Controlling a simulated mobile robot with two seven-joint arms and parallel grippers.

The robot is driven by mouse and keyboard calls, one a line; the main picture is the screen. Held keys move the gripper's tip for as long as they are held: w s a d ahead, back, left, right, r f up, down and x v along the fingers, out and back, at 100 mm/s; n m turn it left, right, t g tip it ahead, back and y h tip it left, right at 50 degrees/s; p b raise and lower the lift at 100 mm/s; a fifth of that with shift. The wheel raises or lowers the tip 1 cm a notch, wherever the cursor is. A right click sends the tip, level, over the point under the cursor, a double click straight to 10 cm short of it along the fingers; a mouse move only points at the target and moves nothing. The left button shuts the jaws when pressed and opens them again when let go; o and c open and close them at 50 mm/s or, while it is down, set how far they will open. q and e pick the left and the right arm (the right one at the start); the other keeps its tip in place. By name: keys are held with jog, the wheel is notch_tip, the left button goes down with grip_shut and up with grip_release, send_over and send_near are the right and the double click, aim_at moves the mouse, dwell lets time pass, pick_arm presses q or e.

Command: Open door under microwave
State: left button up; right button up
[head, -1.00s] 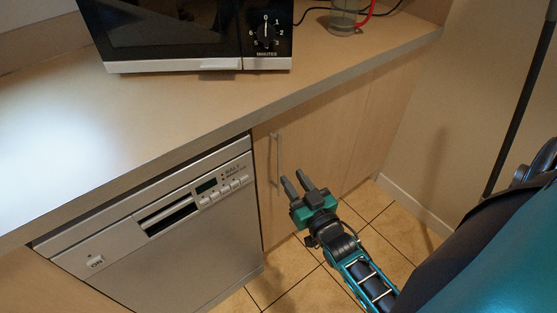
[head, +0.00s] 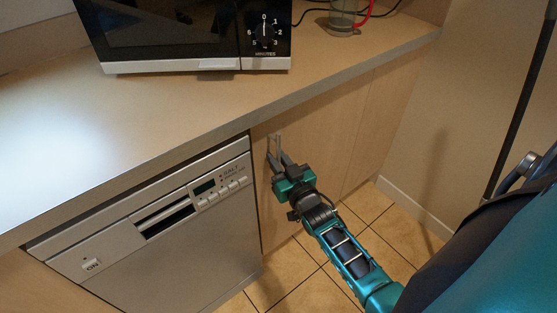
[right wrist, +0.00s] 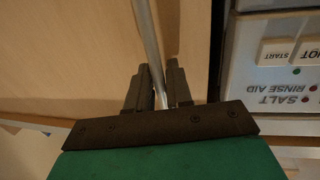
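The door under the counter (head: 334,158) is light wood and looks closed, with a thin vertical metal bar handle (head: 279,143) near its left edge. My right gripper (head: 278,160) is at this handle, its two fingers apart. In the right wrist view the handle (right wrist: 147,30) runs down between the fingers of the gripper (right wrist: 159,80); the fingers do not look clamped on it, though any light touch is hard to tell. The microwave (head: 190,35) stands on the counter above. My left gripper is not in view.
The silver dishwasher (head: 165,240) is directly left of the door; its buttons also show close by in the right wrist view (right wrist: 275,52). The counter edge (head: 330,85) overhangs the door. Tiled floor (head: 300,290) in front is free. A wall (head: 440,150) stands at the right.

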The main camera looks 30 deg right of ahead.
grip_shut()
